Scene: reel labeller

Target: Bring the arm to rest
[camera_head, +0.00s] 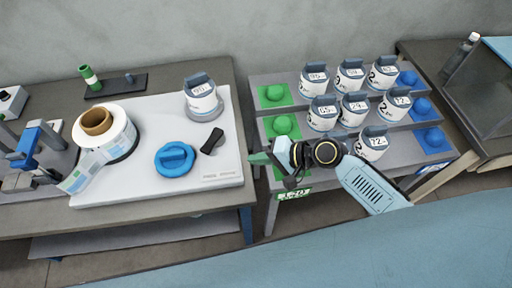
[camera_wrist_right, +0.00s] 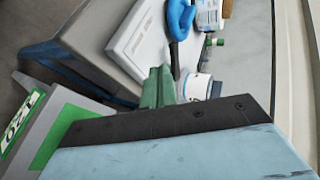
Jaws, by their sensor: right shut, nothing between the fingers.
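My right arm comes in from the right in the head view. Its right gripper (camera_head: 260,158) is shut and empty, in the gap between the right edge of the white labeller base and the stepped rack. In the right wrist view its green fingertips (camera_wrist_right: 158,88) are together, with the white labeller base (camera_wrist_right: 137,40) beyond them. My left gripper is not in view.
The labeller base (camera_head: 140,183) holds a label roll (camera_head: 118,125), a blue knob (camera_head: 175,159) and a white jar (camera_head: 201,100). The stepped rack (camera_head: 300,90) carries several labelled jars, green domes (camera_head: 275,93) and blue domes (camera_head: 432,138).

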